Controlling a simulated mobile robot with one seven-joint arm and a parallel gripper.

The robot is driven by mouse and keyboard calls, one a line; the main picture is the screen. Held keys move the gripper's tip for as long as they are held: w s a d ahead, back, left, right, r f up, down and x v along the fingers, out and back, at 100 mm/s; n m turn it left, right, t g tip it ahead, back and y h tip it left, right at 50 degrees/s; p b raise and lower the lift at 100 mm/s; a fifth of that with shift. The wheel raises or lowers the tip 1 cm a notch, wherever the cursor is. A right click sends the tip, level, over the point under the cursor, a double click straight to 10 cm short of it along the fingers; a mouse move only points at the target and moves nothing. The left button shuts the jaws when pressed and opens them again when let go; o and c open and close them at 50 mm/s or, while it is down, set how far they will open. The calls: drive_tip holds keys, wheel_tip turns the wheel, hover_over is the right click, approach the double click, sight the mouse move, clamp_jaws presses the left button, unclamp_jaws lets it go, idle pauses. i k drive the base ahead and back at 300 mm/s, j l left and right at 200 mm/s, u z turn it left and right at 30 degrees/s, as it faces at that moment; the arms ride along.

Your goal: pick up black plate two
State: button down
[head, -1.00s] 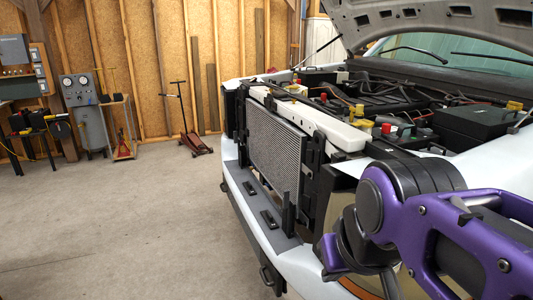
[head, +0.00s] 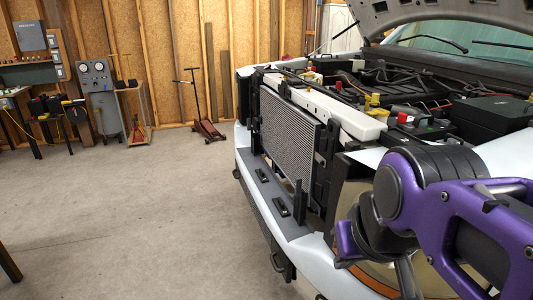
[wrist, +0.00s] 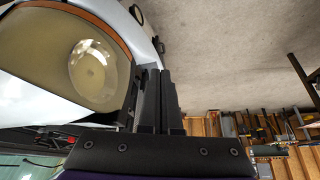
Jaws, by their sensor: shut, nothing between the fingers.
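Two small black plates lie on the grey shelf of the front bumper in the head view, the farther one (head: 262,175) and the nearer one (head: 279,206). I cannot tell which of them is plate two. My gripper (wrist: 160,72) shows in the wrist view with its dark fingers together and nothing between them. It is beside the pickup's headlight (wrist: 92,72), and no black plate can be made out there. In the head view my purple arm is at the lower right, to the right of the plates and apart from them; the fingertips are hidden.
The pickup's radiator (head: 290,135) stands upright behind the bumper shelf (head: 291,229), with a black upright post (head: 299,202) near its right end. The hood (head: 450,14) is raised. A red floor jack (head: 207,130) stands by the wall. The concrete floor at left is open.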

sight(281, 208)
drive_tip(key=i+j, duration=0.1)
drive_tip(key=j, duration=0.25)
drive_tip(key=i+j, duration=0.1)
drive_tip(key=j, duration=0.3)
drive_tip(key=i+j, duration=0.1)
drive_tip(key=j, duration=0.25)
drive_tip(key=i+j, duration=0.1)
drive_tip(key=j, duration=0.25)
drive_tip(key=i+j, duration=0.55)
drive_tip(key=j, duration=0.2)
drive_tip(key=i+l+z, duration=0.1)
drive_tip(key=i, duration=0.25)
drive_tip(key=i+l+z, duration=0.25)
drive_tip(key=i+u, duration=0.3)
drive_tip(key=i, duration=0.15)
